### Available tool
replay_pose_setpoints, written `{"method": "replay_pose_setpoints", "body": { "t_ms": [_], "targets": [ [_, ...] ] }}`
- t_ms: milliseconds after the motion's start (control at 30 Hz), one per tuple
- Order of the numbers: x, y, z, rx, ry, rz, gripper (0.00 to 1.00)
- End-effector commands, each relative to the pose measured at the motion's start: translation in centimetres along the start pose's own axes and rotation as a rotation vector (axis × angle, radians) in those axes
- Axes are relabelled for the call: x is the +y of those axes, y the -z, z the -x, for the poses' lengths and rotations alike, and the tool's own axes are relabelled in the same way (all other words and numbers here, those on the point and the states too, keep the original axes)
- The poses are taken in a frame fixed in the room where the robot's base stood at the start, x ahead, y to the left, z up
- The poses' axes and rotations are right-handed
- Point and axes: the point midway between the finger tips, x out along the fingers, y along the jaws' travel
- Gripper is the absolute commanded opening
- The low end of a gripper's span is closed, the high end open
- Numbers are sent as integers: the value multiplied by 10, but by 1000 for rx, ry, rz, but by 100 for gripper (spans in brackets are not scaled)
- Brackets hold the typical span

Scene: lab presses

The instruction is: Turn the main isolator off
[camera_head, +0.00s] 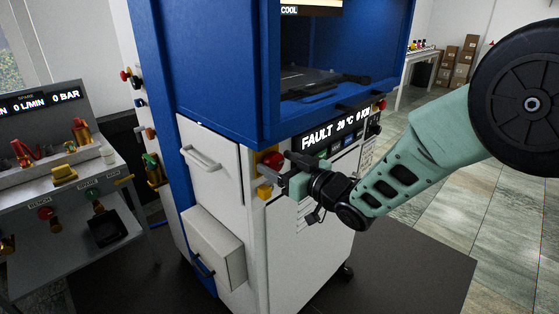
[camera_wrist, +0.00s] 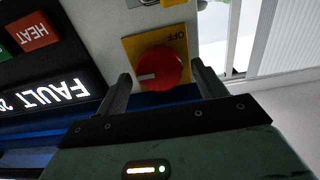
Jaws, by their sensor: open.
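The main isolator is a red rotary knob (camera_wrist: 168,62) on a yellow plate (camera_wrist: 183,42) with the upside-down word OFF above it in the wrist view. A pale mark on the knob points left, away from the OFF word. In the head view the red knob (camera_head: 273,158) is on the front corner of the blue and white machine, with my gripper just below and in front of it. My gripper (camera_wrist: 160,69) is open, with one finger on each side of the knob. I cannot tell whether either finger touches it.
A lit display (camera_head: 331,134) reads FAULT beside the isolator, and a red HEAT button (camera_wrist: 33,33) is close by in the wrist view. White drawers with handles (camera_head: 203,158) are left of the knob. A bench with valves (camera_head: 62,174) stands at the left.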

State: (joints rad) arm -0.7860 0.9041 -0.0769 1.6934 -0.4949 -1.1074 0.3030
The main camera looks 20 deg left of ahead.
Motion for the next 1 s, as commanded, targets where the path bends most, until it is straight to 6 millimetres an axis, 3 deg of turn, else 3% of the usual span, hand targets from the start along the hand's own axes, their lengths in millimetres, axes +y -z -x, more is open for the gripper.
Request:
{"method": "replay_pose_setpoints", "body": {
  "t_ms": [333,367,500,1000],
  "targets": [
    [0,0,-4,-1,0,-1,70],
    [0,0,-4,-1,0,-1,64],
    [0,0,-4,-1,0,-1,26],
    [-1,-4,-4,1,1,100,26]
  ]
}}
